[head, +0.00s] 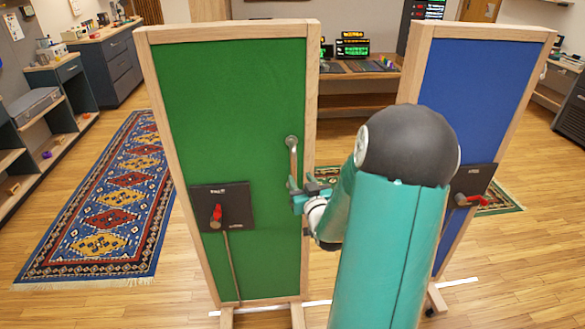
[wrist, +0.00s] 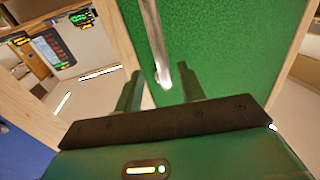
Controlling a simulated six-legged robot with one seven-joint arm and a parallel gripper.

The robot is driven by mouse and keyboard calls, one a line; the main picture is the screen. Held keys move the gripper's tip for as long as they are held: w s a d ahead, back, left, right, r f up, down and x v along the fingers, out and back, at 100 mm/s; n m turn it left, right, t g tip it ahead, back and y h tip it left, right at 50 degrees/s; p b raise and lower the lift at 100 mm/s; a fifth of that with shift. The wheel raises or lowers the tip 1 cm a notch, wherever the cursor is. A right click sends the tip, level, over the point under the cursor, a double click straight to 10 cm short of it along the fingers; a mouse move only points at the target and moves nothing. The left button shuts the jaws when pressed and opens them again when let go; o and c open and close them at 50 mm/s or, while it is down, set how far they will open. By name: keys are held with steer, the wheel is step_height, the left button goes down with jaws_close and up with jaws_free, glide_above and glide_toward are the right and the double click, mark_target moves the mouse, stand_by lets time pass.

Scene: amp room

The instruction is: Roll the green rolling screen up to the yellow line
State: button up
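The green rolling screen (head: 245,110) stands upright in a pale wooden frame at the left of centre in the head view. Its green cloth (wrist: 215,45) fills much of the wrist view. A metal bar handle (head: 293,160) is on its right side. A black plate with a red lever (head: 216,215) sits lower down. My gripper (head: 308,190) is at the handle's lower part. In the wrist view its fingers (wrist: 160,88) are apart, with the handle (wrist: 155,40) between them and gaps showing at both sides. I see no yellow line.
A blue screen (head: 470,100) with its own red lever (head: 468,199) stands to the right, partly behind my arm. White line pieces (head: 458,282) lie on the wooden floor. A patterned rug (head: 105,200) and shelves are at left. A desk (head: 355,72) stands behind.

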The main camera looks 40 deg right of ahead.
mark_target(295, 169)
steer(key=x, duration=0.7)
steer(key=shift+w, duration=0.15)
jaws_close()
